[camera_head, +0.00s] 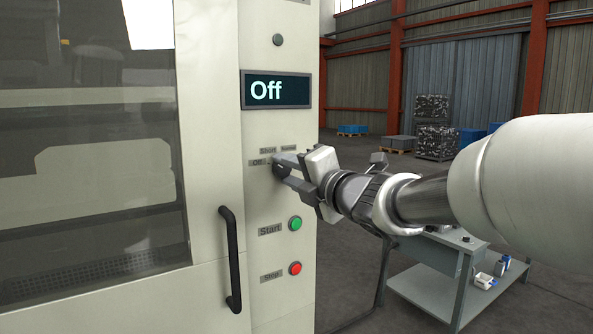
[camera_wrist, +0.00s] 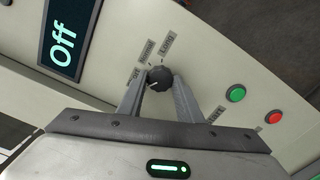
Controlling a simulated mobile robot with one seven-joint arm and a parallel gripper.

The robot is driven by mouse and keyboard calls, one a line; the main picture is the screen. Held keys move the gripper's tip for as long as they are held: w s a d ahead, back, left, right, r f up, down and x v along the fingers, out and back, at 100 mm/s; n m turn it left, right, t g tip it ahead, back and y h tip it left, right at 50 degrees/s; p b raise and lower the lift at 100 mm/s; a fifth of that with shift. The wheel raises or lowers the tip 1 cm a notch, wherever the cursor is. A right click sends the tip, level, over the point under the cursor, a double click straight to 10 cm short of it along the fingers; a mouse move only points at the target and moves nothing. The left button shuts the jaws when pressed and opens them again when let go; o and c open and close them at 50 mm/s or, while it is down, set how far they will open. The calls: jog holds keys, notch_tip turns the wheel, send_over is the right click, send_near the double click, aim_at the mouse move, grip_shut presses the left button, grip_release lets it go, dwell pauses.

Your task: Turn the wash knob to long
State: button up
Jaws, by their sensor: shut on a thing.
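The wash knob (camera_wrist: 158,77) is a small dark round knob with a white mark on its face, mounted on the pale machine panel. In the wrist view it sits between the two fingers of my gripper (camera_wrist: 161,86), which is shut on it. The white mark lies on the knob's left-hand part, roughly on the Off side. In the head view my gripper (camera_head: 281,166) covers the knob. The display (camera_head: 276,90) reads Off.
Below the knob are a green Start button (camera_head: 295,223) and a red Stop button (camera_head: 295,268). A black door handle (camera_head: 231,258) stands out at lower left, beside the large window. A grey table (camera_head: 440,290) stands at right behind my arm.

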jog(key=m, duration=0.3)
jog(key=shift+m+p, duration=0.4)
jog(key=m+p, duration=0.1)
jog(key=m, duration=0.2)
jog(key=shift+m, duration=0.3)
jog(key=m+p, duration=0.3)
jog(key=m, duration=0.3)
jog(key=shift+r, duration=0.1)
jog(key=m+p, duration=0.3)
jog(key=m, duration=0.3)
jog(key=m+p, duration=0.2)
jog(key=m, duration=0.2)
jog(key=shift+m, duration=0.4)
jog(key=o, duration=1)
jog(key=shift+o, duration=0.2)
